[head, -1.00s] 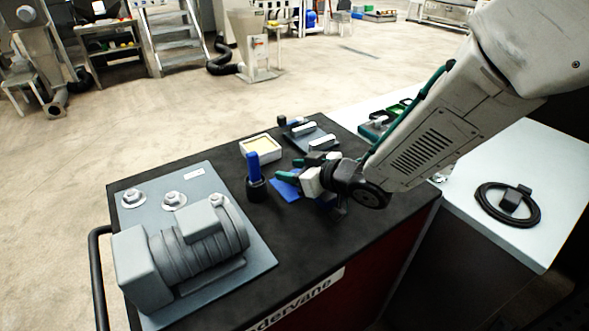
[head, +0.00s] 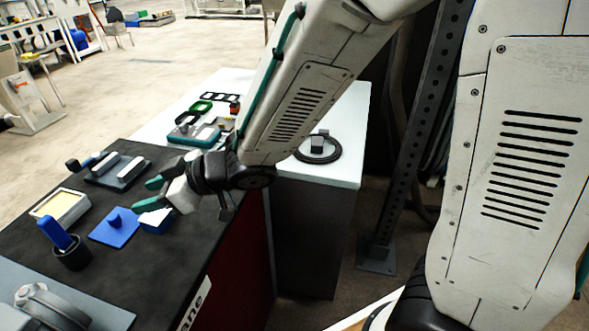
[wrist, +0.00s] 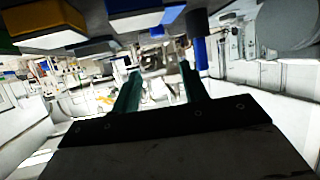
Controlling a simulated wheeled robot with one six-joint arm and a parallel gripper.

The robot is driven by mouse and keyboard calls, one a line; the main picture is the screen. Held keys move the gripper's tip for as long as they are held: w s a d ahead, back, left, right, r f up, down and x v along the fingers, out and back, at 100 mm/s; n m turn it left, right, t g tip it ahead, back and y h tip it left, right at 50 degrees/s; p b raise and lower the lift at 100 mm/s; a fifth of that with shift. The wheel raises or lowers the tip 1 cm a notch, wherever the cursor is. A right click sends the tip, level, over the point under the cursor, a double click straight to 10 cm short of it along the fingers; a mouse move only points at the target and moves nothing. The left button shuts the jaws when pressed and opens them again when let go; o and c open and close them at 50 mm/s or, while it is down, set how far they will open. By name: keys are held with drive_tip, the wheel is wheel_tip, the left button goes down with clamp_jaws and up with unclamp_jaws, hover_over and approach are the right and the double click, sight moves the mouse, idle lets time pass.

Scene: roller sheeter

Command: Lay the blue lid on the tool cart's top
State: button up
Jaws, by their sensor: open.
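The blue lid (head: 115,227), a flat square plate with a knob on top, lies flat on the black top of the tool cart (head: 150,270). My gripper (head: 152,194) has green fingers, spread apart with nothing visible between them. It is to the right of the lid in the head view, apart from it and seemingly above the cart top. A small blue box with a white top (head: 155,221) stands just right of the lid, partly behind the gripper. In the wrist view both fingers of my gripper (wrist: 160,85) show apart, with empty space between them.
A white tray with a yellow block (head: 60,206), a black cup with a blue handle (head: 70,254) and a grey two-handled block (head: 118,172) stand around the lid. A white counter (head: 340,173) holds a coiled black cable (head: 318,148).

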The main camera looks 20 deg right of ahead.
drive_tip(key=w+d+r+m+t+h, duration=0.2)
drive_tip(key=w+d+h, duration=0.1)
drive_tip(key=d, duration=0.4)
drive_tip(key=w+d+r+m+t+h, duration=0.2)
drive_tip(key=d+m+h, duration=0.15)
drive_tip(key=d, duration=0.45)
drive_tip(key=s+d+r+m+g+h, duration=0.1)
drive_tip(key=s+d+h, duration=0.15)
drive_tip(key=d, duration=0.25)
drive_tip(key=s+d+r+m+h, duration=0.1)
drive_tip(key=s+d+m+h, duration=0.15)
drive_tip(key=d, duration=0.35)
drive_tip(key=s+d+r+m+g, duration=0.1)
drive_tip(key=s+d+m+g, duration=0.1)
drive_tip(key=s, duration=0.8)
drive_tip(key=s+d+m+g, duration=0.1)
drive_tip(key=s+d+g, duration=0.2)
drive_tip(key=s, duration=0.7)
drive_tip(key=g, duration=0.2)
drive_tip(key=shift+s+d+r+m+g, duration=0.25)
drive_tip(key=shift+d+r+m+g, duration=0.05)
drive_tip(key=shift+d+r+m, duration=0.1)
drive_tip(key=shift+h, duration=0.25)
drive_tip(key=shift+c, duration=0.8)
